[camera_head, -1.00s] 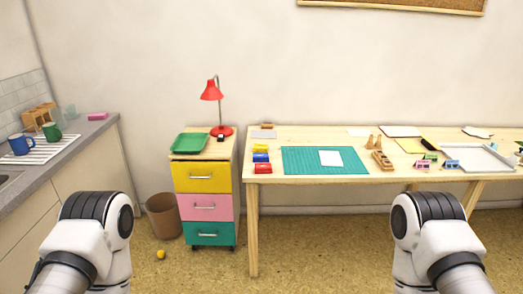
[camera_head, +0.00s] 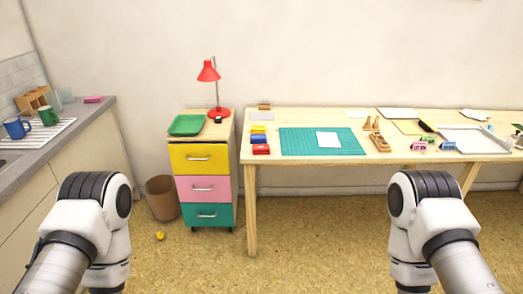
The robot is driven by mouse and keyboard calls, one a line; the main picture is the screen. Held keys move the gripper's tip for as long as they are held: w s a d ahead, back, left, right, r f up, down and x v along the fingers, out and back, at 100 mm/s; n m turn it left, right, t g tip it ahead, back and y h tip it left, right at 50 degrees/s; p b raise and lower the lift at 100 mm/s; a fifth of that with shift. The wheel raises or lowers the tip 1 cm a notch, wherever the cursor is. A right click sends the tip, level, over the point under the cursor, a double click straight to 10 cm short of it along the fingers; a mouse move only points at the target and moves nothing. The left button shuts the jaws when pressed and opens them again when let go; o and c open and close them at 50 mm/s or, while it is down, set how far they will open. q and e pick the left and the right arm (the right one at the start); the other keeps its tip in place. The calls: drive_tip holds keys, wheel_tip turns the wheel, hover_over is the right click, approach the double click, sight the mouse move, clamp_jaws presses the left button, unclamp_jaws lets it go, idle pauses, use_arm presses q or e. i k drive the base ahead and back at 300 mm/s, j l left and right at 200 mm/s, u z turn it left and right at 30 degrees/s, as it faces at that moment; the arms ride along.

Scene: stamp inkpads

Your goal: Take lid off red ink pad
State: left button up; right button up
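The red ink pad (camera_head: 261,149) sits at the left front edge of the wooden table (camera_head: 251,173), nearest in a column of ink pads. A blue ink pad (camera_head: 259,139) and a yellow ink pad (camera_head: 258,130) lie behind it. The red pad looks closed, but it is too small to tell its lid clearly. My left arm shows at the lower left and my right arm at the lower right, both well short of the table. Neither gripper's fingers are in view.
A green cutting mat (camera_head: 295,142) with a white paper (camera_head: 328,140) lies right of the pads. A drawer cabinet (camera_head: 202,187) with a green tray (camera_head: 187,125) and red lamp (camera_head: 208,72) stands left. A bin (camera_head: 162,200) and small yellow ball (camera_head: 160,236) are on the floor.

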sight(256, 148)
drive_tip(key=i+j+z, duration=0.1)
drive_tip(key=i+j, duration=1.4)
drive_tip(key=i, duration=0.1)
